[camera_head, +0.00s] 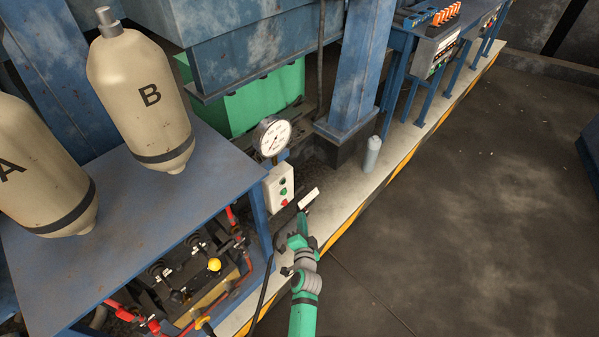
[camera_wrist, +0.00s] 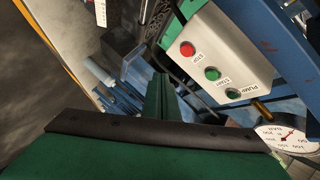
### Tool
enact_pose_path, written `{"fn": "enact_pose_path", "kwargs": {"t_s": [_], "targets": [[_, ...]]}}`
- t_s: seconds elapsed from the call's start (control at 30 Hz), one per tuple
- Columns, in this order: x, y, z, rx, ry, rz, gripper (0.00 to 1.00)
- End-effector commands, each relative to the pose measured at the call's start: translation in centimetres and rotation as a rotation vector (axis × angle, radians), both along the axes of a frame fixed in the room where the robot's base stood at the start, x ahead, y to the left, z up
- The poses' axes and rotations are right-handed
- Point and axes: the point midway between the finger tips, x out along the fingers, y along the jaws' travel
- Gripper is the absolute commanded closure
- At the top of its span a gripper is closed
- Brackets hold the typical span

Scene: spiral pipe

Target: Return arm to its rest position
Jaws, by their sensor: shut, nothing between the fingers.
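My arm (camera_head: 304,290), green with grey joints, reaches up from the bottom middle of the head view. My gripper (camera_head: 301,222) is at its far end, over the pale ledge and just below the white control box in the picture. In the wrist view, green finger parts of my gripper (camera_wrist: 160,98) show beyond a dark-edged green body. The gripper is shut and nothing is seen in it. Its fingertips are small and partly hidden, and its exact distance from the box cannot be told.
A white control box (camera_head: 279,188) with red and green buttons stands under a round gauge (camera_head: 271,136). A blue table (camera_head: 110,250) carries tanks A and B (camera_head: 140,95). A grey cylinder (camera_head: 372,157) stands on the striped ledge (camera_head: 350,182). The floor at right is clear.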

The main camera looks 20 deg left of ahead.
Motion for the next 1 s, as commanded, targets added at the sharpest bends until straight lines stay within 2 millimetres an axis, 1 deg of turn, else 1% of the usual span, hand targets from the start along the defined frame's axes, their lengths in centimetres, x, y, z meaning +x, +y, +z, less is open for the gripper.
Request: {"fn": "enact_pose_path", "kwargs": {"t_s": [0.17,0.23,0.27,0.37,0.47,0.5,0.67,0.7,0.77,0.8,0.87,0.9,0.97,1.0], "targets": [[-0.1,0.0,0.0,0.0,0.001,-0.001,1.0],[-0.5,-0.3,-0.2,-0.007,0.0,-0.005,1.0],[-0.9,-0.6,-0.3,-0.011,-0.001,-0.008,1.0],[-3.2,-1.8,-1.1,-0.046,-0.007,-0.023,1.0],[-6.6,-3.6,-1.6,-0.1,-0.019,-0.045,1.0],[-8.2,-4.4,-1.8,-0.126,-0.025,-0.054,1.0],[-14.2,-7.3,-1.7,-0.232,-0.049,-0.087,1.0],[-15.7,-8.1,-1.5,-0.26,-0.054,-0.094,1.0],[-17.9,-9.2,-1.1,-0.301,-0.063,-0.106,1.0],[-19.3,-9.9,-0.8,-0.329,-0.068,-0.114,1.0],[-21.5,-11.0,-0.2,-0.373,-0.076,-0.125,1.0],[-22.9,-11.6,0.3,-0.401,-0.08,-0.131,1.0],[-24.9,-12.6,1.1,-0.444,-0.088,-0.139,1.0],[-26.3,-13.1,1.7,-0.474,-0.093,-0.143,1.0]]}}
